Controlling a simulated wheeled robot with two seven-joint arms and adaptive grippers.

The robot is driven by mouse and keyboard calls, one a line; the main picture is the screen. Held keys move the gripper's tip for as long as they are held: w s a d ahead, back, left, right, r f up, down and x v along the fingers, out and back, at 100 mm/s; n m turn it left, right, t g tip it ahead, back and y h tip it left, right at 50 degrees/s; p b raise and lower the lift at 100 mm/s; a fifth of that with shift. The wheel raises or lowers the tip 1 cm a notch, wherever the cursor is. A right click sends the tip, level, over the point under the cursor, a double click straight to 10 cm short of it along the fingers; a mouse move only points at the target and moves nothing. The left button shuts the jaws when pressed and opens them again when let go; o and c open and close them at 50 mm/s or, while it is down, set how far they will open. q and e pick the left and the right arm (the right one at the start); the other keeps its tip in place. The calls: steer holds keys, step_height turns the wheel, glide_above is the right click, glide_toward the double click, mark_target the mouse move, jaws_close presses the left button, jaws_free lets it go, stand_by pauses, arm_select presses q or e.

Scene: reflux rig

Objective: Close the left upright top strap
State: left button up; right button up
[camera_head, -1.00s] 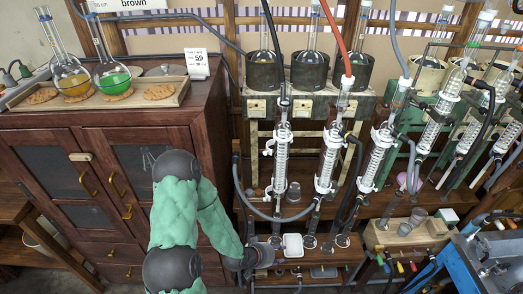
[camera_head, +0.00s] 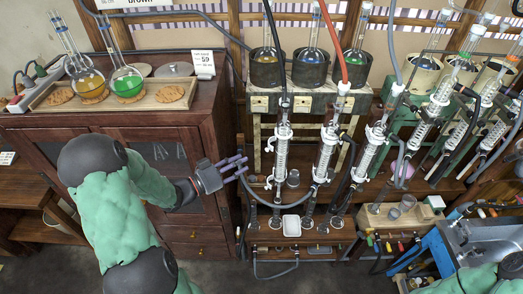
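The left glass condenser (camera_head: 282,150) stands upright at the middle of the rig, with white fittings along it and a black hose at its top. Its top strap is too small to tell apart from the fittings, so I cannot see whether it is closed. My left gripper (camera_head: 246,163) is just left of this condenser in the picture, its fingers pointing right. The fingers look parted with nothing between them. I cannot tell whether they touch a hose behind them. My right gripper is out of view; only part of my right arm shows at the bottom right.
Two more condensers (camera_head: 326,152) (camera_head: 373,147) stand to the right, with hoses around them. A wooden cabinet (camera_head: 160,150) is at the left, bearing a tray of flasks and cookies (camera_head: 40,103). A small white dish (camera_head: 291,226) lies on the lower shelf. Blue equipment (camera_head: 440,250) stands at the right.

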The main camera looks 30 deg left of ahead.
arm_select(q)
steer(key=x, duration=0.9)
jaws_close()
